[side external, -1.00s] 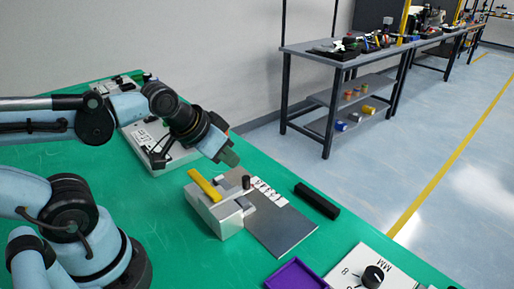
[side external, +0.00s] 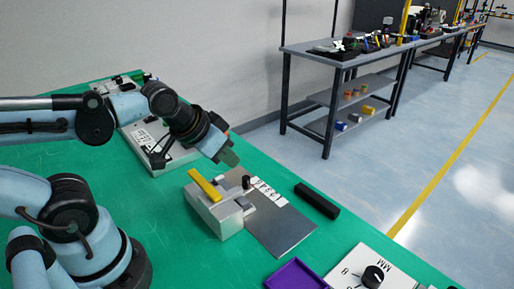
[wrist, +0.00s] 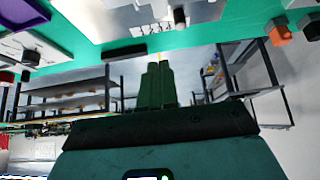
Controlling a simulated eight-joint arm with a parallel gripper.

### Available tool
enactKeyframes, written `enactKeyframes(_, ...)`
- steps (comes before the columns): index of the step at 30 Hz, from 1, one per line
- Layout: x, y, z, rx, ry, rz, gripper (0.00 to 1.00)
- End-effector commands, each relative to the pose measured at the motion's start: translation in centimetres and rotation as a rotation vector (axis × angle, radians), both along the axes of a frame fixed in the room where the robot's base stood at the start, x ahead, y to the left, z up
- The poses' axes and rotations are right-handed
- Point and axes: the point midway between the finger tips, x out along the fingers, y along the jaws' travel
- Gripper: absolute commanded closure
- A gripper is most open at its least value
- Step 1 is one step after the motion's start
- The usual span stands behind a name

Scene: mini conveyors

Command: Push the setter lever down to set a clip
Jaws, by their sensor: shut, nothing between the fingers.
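A silver metal block (side external: 222,220) stands on the green table, with a yellow bar (side external: 204,186) lying along its top and a short black knob (side external: 246,182) beside it. I cannot tell for sure which of these is the setter lever. A flat grey plate (side external: 281,231) with white lettered labels extends from the block. My gripper (side external: 231,158) is shut and empty, above and behind the block in the side view, apart from it. No clip is clearly visible.
A black bar (side external: 317,201) lies right of the plate. A purple tray (side external: 296,275) and a white dial panel (side external: 350,270) are at the front. Another white device (side external: 160,150) stands behind, under my arm. Green table between them is clear.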

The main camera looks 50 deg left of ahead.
Motion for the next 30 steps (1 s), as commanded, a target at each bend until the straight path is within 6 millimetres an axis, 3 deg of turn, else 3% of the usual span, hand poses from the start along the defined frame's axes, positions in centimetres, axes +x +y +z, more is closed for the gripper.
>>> enactKeyframes(14, -2.6, 3.4, -0.2, -0.205, 0.194, -0.005, 1.00)
enactKeyframes(24, -4.0, 5.0, 2.9, -0.454, 0.145, -0.145, 1.00)
enactKeyframes(30, -4.4, 5.7, 4.5, -0.518, 0.074, -0.209, 1.00)
